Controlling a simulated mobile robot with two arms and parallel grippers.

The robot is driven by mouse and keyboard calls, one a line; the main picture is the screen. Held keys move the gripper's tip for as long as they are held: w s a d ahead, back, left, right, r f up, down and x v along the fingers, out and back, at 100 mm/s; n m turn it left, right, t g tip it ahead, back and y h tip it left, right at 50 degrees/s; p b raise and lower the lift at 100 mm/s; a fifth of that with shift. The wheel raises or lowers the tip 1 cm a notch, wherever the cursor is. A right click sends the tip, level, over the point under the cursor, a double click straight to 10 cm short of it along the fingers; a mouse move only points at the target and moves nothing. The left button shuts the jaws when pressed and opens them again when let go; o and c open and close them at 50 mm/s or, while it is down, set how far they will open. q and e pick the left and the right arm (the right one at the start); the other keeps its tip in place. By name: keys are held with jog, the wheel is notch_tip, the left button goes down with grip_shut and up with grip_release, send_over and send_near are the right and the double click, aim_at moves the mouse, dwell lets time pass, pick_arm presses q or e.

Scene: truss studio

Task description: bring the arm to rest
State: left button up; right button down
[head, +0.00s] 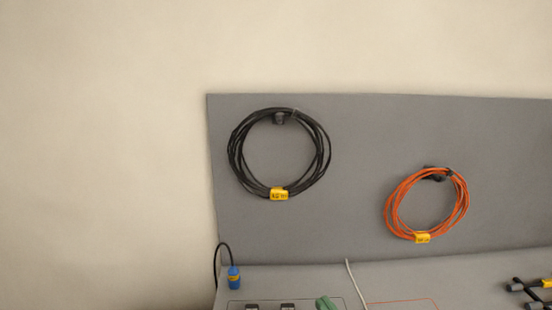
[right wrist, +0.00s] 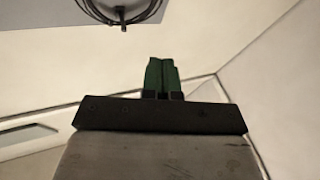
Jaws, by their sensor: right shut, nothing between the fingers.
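My right gripper (right wrist: 161,64) shows in the right wrist view with its two green fingers side by side, shut and with nothing between them. In the head view, its green fingertips (head: 325,302) just show at the bottom edge, in front of the grey bench; the rest of that arm is out of the picture. My left gripper is in neither view.
A grey back panel (head: 355,200) carries a black cable coil (head: 236,135) and an orange cable coil (head: 391,207), each with a yellow tag. A blue connector (head: 234,278) on a black cable stands at the panel's left. Black parts (head: 533,291) lie at the right. Plain wall fills the left.

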jog(key=s+d+f+m+g+h, duration=0.7)
jog(key=s+d+f+h, duration=0.3)
jog(key=f, duration=0.2)
jog(key=s+d+f+n+g, duration=0.1)
jog(key=s+f+g, duration=0.25)
jog(key=s, duration=0.45)
jog(key=s+f+g, duration=0.2)
jog(key=s+g, duration=0.3)
jog(key=s, duration=0.2)
notch_tip(320, 180, down, 30)
jog(key=s+b, duration=0.1)
jog(key=b, duration=0.3)
jog(key=s+d+f+g+b, duration=0.2)
jog(key=s+d+f+b, duration=0.1)
jog(key=s+f, duration=1.3)
notch_tip(320, 180, down, 3)
jog(key=shift+f+n+y, duration=0.2)
jog(key=shift+n+y, duration=0.1)
jog(key=shift+n, duration=0.1)
